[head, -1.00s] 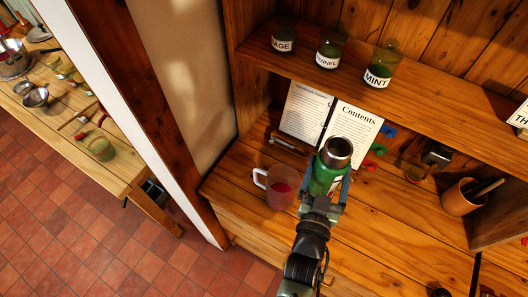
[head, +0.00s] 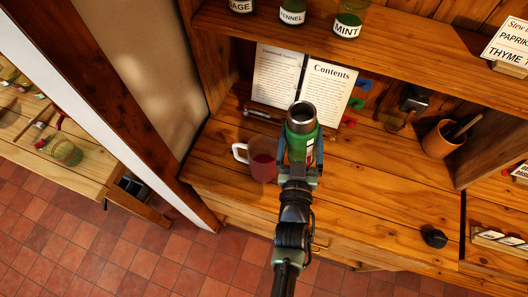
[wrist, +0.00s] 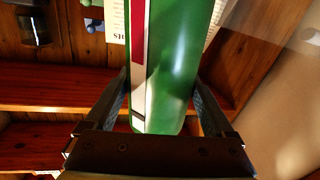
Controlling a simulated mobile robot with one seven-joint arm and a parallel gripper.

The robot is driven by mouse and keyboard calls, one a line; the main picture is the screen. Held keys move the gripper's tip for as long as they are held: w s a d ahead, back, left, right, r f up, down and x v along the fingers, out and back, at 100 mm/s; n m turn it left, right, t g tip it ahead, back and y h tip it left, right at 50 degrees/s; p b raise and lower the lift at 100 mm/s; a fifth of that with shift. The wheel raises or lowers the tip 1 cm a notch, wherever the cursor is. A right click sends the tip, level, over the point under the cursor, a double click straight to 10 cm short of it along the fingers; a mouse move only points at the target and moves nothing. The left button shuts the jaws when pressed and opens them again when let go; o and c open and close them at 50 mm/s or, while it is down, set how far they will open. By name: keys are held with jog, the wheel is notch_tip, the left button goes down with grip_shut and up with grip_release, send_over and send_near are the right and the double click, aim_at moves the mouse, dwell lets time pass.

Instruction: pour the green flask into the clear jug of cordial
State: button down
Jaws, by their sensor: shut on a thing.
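The green flask (head: 299,143) has an open dark mouth and a metal rim, and stands roughly upright, tilted a little. My gripper (head: 300,165) is shut on its body, one finger on each side. In the wrist view the flask (wrist: 175,65) fills the space between the fingers of my gripper (wrist: 160,105). The clear jug (head: 263,160) holds red cordial and stands on the wooden counter just left of the flask, its white handle to the left. The flask hides part of the counter behind it, and I cannot tell whether it touches the jug.
An open book (head: 303,90) leans at the back of the counter. Labelled jars, including a mint jar (head: 347,22), stand on the shelf above. A brown pot (head: 440,140) stands at right. The counter right of the flask is mostly clear.

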notch_tip(320, 180, down, 3)
jog(key=b, duration=0.2)
jog(key=shift+f+n+b, duration=0.2)
jog(key=shift+n+b, duration=0.15)
jog(key=shift+n, duration=0.05)
jog(key=shift+r+n+p, duration=0.4)
jog(key=shift+r+p, duration=0.05)
jog(key=shift+r, duration=0.3)
jog(key=shift+a+f+n+b, duration=0.15)
jog(key=shift+n+b, duration=0.7)
jog(key=shift+n, duration=0.35)
jog(key=shift+a+n, duration=0.1)
jog(key=shift+n, duration=0.2)
jog(key=shift+a+r+n+t, duration=0.25)
jog(key=shift+r+n+t, duration=0.05)
jog(key=shift+r+n, duration=0.35)
jog(key=shift+d+f+n+y, duration=0.15)
jog(key=shift+d+n, duration=0.15)
jog(key=shift+n, duration=0.7)
jog(key=shift+d+r+n+y, duration=0.15)
jog(key=shift+d+n, duration=0.1)
jog(key=shift+n, duration=0.7)
jog(key=shift+d+f+n+b, duration=0.15)
jog(key=shift+f+n+b, duration=0.75)
jog(key=shift+b, duration=0.3)
